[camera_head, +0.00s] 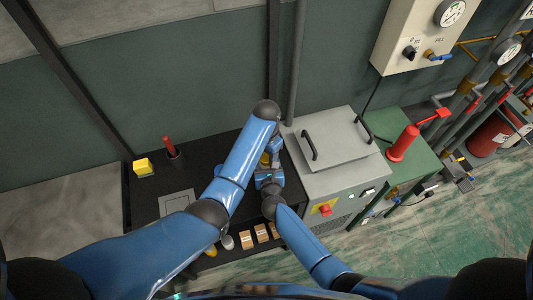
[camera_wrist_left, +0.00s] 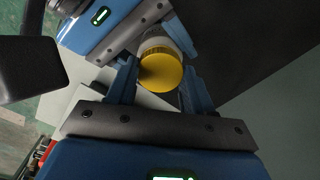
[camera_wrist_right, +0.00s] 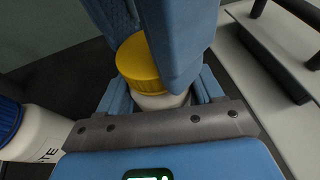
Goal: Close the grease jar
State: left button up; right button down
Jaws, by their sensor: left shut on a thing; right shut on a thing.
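The grease jar has a white body (camera_wrist_right: 165,101) and a yellow lid (camera_wrist_right: 137,62). The lid sits on top of the body in the right wrist view; I cannot tell if it is tight. My right gripper (camera_wrist_right: 162,95) is shut on the white body from the side. My left gripper (camera_wrist_left: 160,82) is shut on the yellow lid, which shows between its fingers in the left wrist view. In the head view, both grippers meet over the right end of the black bench, and only a bit of yellow (camera_head: 265,158) shows between them.
A white bottle with a blue cap (camera_wrist_right: 8,118) stands beside my right gripper. A grey machine with a handled lid (camera_head: 340,140) adjoins the black bench (camera_head: 146,190) on the right. A yellow block (camera_head: 143,167) and a red-handled tool in a holder (camera_head: 173,150) stand at the bench's left.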

pick_arm(q)
jog(key=m, duration=0.5)
jog(key=shift+m, duration=0.3)
pick_arm(e)
jog(key=shift+f, duration=0.15)
pick_arm(q)
jog(key=m, duration=0.5)
jog(key=shift+m, duration=0.3)
jog(key=o, duration=1.2)
jog(key=shift+c, duration=0.2)
pick_arm(e)
jog(key=shift+d, duration=0.1)
pick_arm(q)
jog(key=shift+r, duration=0.1)
jog(key=shift+r, duration=2.15)
jog(key=shift+c, duration=0.3)
